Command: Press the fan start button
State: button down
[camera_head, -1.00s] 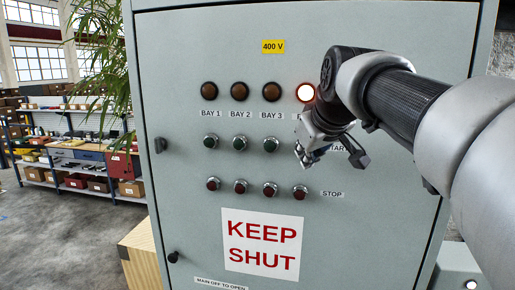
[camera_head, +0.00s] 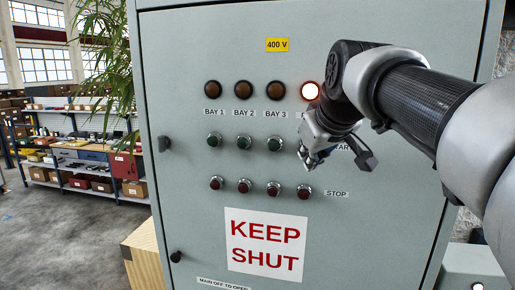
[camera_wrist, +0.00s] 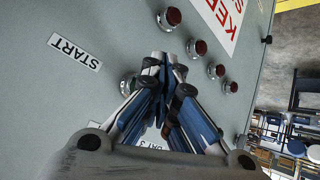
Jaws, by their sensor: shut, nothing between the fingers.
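A grey cabinet (camera_head: 380,225) carries a row of green start buttons and a row of red stop buttons. Three green buttons show in the head view, the right one (camera_head: 274,144) under BAY 3. The fourth column's start button is hidden there behind my gripper (camera_head: 308,160), and its label is mostly covered. In the wrist view a green button (camera_wrist: 126,84) shows partly behind my gripper (camera_wrist: 165,68), beside the START label (camera_wrist: 75,53). My gripper is shut and empty, its tips close to that button. I cannot tell whether they touch it.
The fourth column's lamp (camera_head: 309,91) is lit; the three BAY lamps are dark. Red stop buttons (camera_head: 304,191) sit just below my gripper, above the KEEP SHUT sign (camera_head: 267,244). A door knob (camera_head: 175,257) is at lower left. A wooden crate (camera_head: 140,255) stands left of the cabinet.

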jog(key=shift+s+a+b, duration=0.25)
jog(key=shift+s+b, duration=0.05)
jog(key=shift+s, duration=0.5)
jog(key=shift+s+a+b, duration=0.25)
jog(key=shift+s+b, duration=0.05)
jog(key=shift+s, duration=0.5)
jog(key=shift+s+a+b, duration=0.25)
jog(key=shift+s+b, duration=0.05)
jog(key=shift+s, duration=0.5)
jog(key=s+f+m+g+b, duration=0.1)
jog(key=s+f+b, duration=0.7)
jog(key=f, duration=1)
jog(key=s+f+m+g+b, duration=0.1)
jog(key=s+f+b, duration=0.8)
jog(key=f, duration=0.9)
jog(key=s+f+m+g+b, duration=0.1)
jog(key=s+f+b, duration=0.7)
jog(key=f, duration=1.1)
jog(key=shift+s+m+g+b, duration=0.2)
jog(key=shift+m+g+b, duration=0.2)
jog(key=shift+g+b, duration=0.55)
